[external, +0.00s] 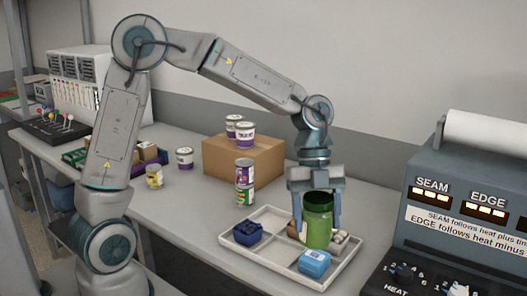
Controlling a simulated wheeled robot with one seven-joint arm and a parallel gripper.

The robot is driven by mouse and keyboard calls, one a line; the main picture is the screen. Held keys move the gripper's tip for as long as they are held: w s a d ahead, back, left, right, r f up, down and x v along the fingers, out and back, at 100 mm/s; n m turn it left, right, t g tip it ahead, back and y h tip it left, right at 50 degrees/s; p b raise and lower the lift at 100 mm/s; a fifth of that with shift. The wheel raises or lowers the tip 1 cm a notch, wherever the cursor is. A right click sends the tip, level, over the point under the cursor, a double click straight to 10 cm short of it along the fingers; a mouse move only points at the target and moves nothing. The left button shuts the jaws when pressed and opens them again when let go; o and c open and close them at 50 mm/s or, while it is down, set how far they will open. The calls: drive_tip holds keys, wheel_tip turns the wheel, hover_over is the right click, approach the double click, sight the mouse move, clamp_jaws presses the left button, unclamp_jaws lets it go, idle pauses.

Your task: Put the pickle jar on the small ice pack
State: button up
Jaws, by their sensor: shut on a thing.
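The green pickle jar (318,226) is upright at the white tray (262,263). My gripper (316,207) points down with one finger on each side of the jar and is shut on it. I cannot tell whether the jar's base touches the tray. The small ice pack (314,263) is light blue with a pale label and lies in the front right compartment, just in front of the jar and apart from it or barely overlapped in view.
A dark blue item (246,231) lies in the tray's left part. Small pale and brown items sit behind the jar. Stacked cans (244,182) and a cardboard box (243,160) stand behind left. A control machine (465,205) stands at right.

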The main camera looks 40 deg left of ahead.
drive_tip(key=shift+w+a+f+p, duration=0.3)
drive_tip(key=shift+w+f, duration=0.5)
drive_tip(key=shift+f, duration=0.35)
drive_tip(key=shift+w+a+f+p, duration=0.35)
drive_tip(key=shift+w+f, duration=0.4)
drive_tip(key=shift+f, duration=0.45)
drive_tip(key=shift+w+a+f+p, duration=0.15)
drive_tip(key=shift+w+a+f, duration=0.25)
drive_tip(key=shift+w+f, duration=0.6)
drive_tip(key=shift+s+f, duration=0.15)
drive_tip(key=shift+f, duration=0.05)
drive_tip(key=shift+f, duration=0.2)
drive_tip(key=o, duration=1.3)
drive_tip(key=shift+o, duration=0.2)
drive_tip(key=shift+r, duration=0.15)
